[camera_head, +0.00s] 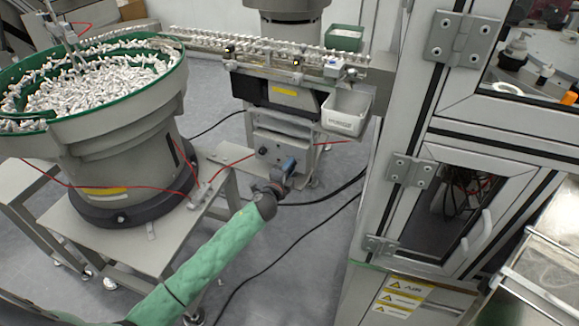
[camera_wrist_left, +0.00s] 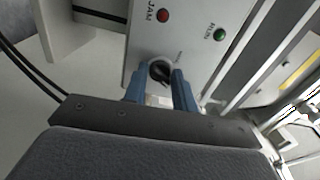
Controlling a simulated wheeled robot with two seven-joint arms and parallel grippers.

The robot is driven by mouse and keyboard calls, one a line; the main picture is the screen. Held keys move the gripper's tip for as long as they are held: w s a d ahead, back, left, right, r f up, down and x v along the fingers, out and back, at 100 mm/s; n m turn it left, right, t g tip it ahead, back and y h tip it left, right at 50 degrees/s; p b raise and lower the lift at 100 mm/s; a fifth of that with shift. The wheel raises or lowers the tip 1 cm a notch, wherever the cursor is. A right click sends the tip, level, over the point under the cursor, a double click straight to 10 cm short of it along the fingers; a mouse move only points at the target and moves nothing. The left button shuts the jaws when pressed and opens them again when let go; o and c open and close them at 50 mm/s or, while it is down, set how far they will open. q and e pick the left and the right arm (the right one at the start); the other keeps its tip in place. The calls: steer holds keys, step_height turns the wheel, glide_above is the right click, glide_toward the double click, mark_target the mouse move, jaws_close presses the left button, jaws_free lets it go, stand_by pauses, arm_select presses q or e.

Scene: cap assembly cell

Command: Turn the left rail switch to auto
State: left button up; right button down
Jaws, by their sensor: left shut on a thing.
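The left rail switch (camera_wrist_left: 160,70) is a black rotary knob on a light grey control panel (camera_wrist_left: 188,42) in the left wrist view. My left gripper (camera_wrist_left: 160,84) has its two blue fingers on either side of the knob and is shut on it. The lettering beside the knob is too small to read, so I cannot tell its setting. In the head view my left gripper (camera_head: 285,168) reaches the panel (camera_head: 298,148) below the rail and hides the knob. My right gripper is in neither view.
A red JAM lamp (camera_wrist_left: 162,15) and a green RUN lamp (camera_wrist_left: 219,34) sit on the panel. A white bin (camera_head: 346,112) hangs right of it. A bowl feeder (camera_head: 110,120) full of white parts stands left. A machine cabinet (camera_head: 455,150) stands right. Cables cross the floor.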

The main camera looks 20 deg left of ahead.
arm_select(q)
steer(key=shift+f+m, duration=0.1)
steer(key=shift+m, duration=1.2)
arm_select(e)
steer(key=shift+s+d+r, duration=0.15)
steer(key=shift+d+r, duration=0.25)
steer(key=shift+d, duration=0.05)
arm_select(q)
steer(key=shift+o, duration=0.2)
steer(key=shift+p, duration=0.3)
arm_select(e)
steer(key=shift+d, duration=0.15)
arm_select(q)
steer(key=shift+c, duration=0.2)
steer(key=o, duration=1)
steer(key=shift+c, duration=0.2)
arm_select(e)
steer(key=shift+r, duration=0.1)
arm_select(q)
steer(key=s+a+b, duration=0.1)
steer(key=s, duration=0.6)
steer(key=shift+s, duration=0.4)
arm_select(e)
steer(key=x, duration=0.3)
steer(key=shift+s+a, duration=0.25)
